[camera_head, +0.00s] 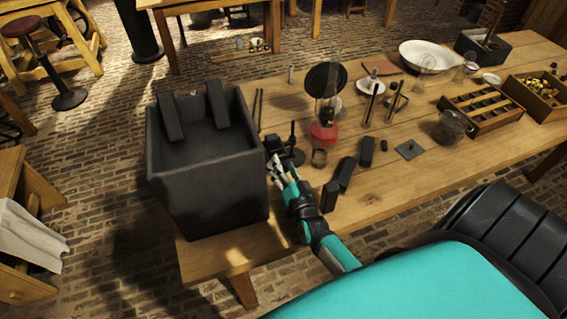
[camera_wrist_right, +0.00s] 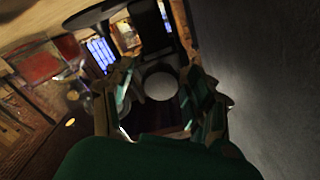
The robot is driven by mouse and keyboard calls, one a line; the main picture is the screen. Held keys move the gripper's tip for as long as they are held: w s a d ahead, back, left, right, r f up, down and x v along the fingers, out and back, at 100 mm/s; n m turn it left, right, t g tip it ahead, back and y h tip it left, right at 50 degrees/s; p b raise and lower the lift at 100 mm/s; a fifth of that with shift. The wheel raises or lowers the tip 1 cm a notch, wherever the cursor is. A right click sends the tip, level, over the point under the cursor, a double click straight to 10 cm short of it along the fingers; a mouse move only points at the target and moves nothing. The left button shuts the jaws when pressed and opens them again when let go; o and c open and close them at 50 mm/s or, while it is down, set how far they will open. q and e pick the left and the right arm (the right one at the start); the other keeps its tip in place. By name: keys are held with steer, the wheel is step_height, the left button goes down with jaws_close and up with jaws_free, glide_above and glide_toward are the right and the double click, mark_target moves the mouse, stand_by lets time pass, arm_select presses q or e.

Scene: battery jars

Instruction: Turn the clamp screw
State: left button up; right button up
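My right gripper (camera_head: 276,165) is at the table's left part, close beside the right wall of the large dark box. In the head view it is next to a small black stand with an upright rod (camera_head: 292,146), partly hidden behind my fingers. I cannot make out a clamp screw clearly in the head view. In the right wrist view, my two fingers (camera_wrist_right: 161,98) are spread apart. A round pale disc (camera_wrist_right: 161,82) on a dark body shows between them, with gaps on both sides; I cannot tell whether it is the clamp screw. My left gripper is out of view.
The open dark box (camera_head: 205,190) stands left of my gripper; its wall (camera_wrist_right: 265,80) fills the right of the wrist view. A red-based lamp (camera_head: 323,132), a glass ring (camera_head: 319,157) and dark blocks (camera_head: 346,172) stand to the right on the wooden table (camera_head: 420,185).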

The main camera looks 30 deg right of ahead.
steer(key=shift+s, duration=0.15)
steer(key=v, duration=1.1)
steer(key=shift+s, duration=0.35)
